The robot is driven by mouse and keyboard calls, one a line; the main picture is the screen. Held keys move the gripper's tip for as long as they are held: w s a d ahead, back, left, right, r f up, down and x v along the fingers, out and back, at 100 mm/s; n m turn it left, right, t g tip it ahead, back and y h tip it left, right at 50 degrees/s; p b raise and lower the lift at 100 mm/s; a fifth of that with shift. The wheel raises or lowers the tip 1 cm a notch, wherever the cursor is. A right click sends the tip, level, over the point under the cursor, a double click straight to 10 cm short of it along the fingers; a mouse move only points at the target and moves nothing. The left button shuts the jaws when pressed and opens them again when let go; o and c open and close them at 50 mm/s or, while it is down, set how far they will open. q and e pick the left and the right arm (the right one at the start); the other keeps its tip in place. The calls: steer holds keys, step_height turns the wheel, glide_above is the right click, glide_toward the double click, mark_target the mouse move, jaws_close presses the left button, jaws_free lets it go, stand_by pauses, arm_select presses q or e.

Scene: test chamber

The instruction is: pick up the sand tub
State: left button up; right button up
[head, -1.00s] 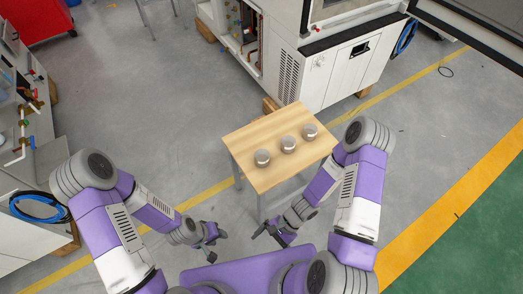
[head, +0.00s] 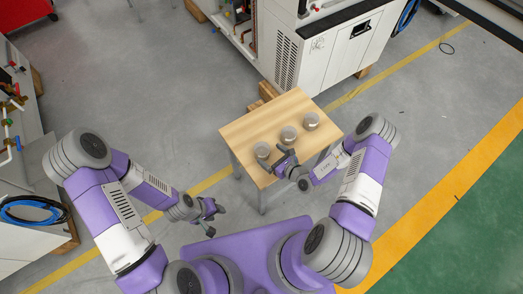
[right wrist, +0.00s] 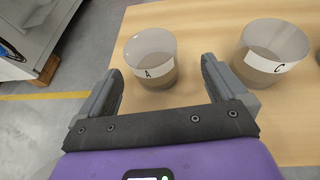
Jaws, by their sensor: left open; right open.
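Three clear round tubs stand upright in a row on a small wooden table (head: 246,131). The near-left one is tub A (right wrist: 150,52), also in the head view (head: 262,150). The middle one is tub C (right wrist: 275,42), also in the head view (head: 288,133). The third tub (head: 311,120) is cut off in the wrist view, its label unreadable. A and C hold greyish-brown contents; I cannot tell which is sand. My right gripper (right wrist: 161,72) is open and empty, fingers pointing toward tub A, which appears just beyond and between them. My left gripper (head: 209,215) is open, left of the table.
A white machine cabinet (head: 330,50) stands behind the table, with wooden blocks (head: 266,92) near the table's far edge. Another bench with a coiled blue hose (head: 32,209) is at the left. The floor left of the table is clear.

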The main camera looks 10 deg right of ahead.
mark_target(262, 150)
steer(key=x, duration=0.2)
steer(key=b+x, duration=0.1)
steer(key=x, duration=0.1)
steer(key=shift+w+a+b, duration=0.15)
steer(key=shift+a+b, duration=0.15)
steer(key=shift+a, duration=0.3)
steer(key=shift+w+a, duration=0.15)
steer(key=shift+w, duration=0.15)
steer(key=shift+c, duration=0.2)
steer(key=c, duration=1.1)
